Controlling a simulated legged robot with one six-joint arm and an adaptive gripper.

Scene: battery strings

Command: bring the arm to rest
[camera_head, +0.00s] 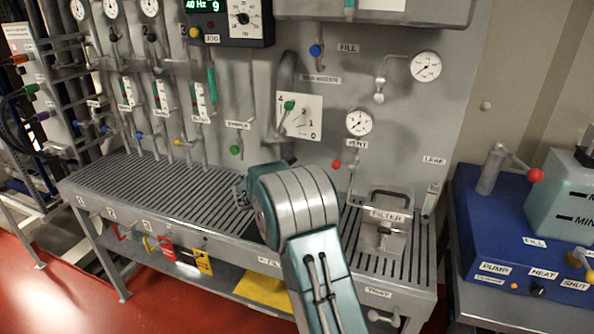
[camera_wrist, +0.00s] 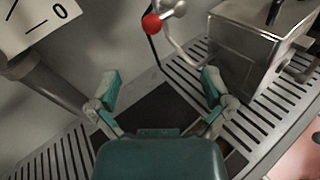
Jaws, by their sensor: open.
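My arm reaches up from the bottom of the head view over the slotted grey bench. My gripper (camera_wrist: 160,95) shows in the wrist view with its two teal-tipped fingers spread wide and nothing between them. Below the fingers is the slotted bench top with a dark rectangular area (camera_wrist: 158,112). In the head view the fingers are mostly hidden behind my arm; only a small part shows at its left side. The metal filter box (camera_head: 385,226) stands on the bench right of my arm; it also shows in the wrist view (camera_wrist: 245,50), right of the gripper, apart from it.
The wall panel behind carries gauges (camera_head: 359,122), a dial plate (camera_head: 299,117) and a red vent knob (camera_head: 336,164), which also shows in the wrist view (camera_wrist: 151,24). A blue pump unit (camera_head: 510,235) stands at right. The bench's left part (camera_head: 150,190) is clear.

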